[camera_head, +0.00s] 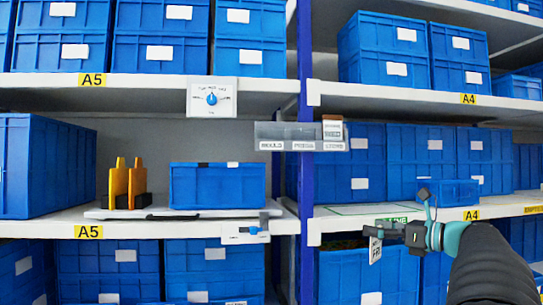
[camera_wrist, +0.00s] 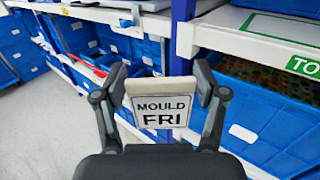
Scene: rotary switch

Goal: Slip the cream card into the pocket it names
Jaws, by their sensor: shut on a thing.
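My gripper (camera_wrist: 163,88) is shut on the cream card (camera_wrist: 160,109), which reads "MOULD FRI" in the wrist view. In the head view, the card (camera_head: 375,249) hangs tilted at the left of my gripper (camera_head: 393,232), low in front of the right shelf bay. The pocket rack (camera_head: 284,133) is a clear grey holder across the blue post, up and left of my gripper. It has three labelled pockets; the middle label looks like "PRESS", the others are too small to read surely.
A rotary switch panel (camera_head: 211,97) with a blue knob is on the upper left shelf edge. A white lever panel (camera_head: 246,233) sits on the lower edge. The blue post (camera_head: 306,60) rises between bays. A small blue bin (camera_head: 448,192) stands near my arm.

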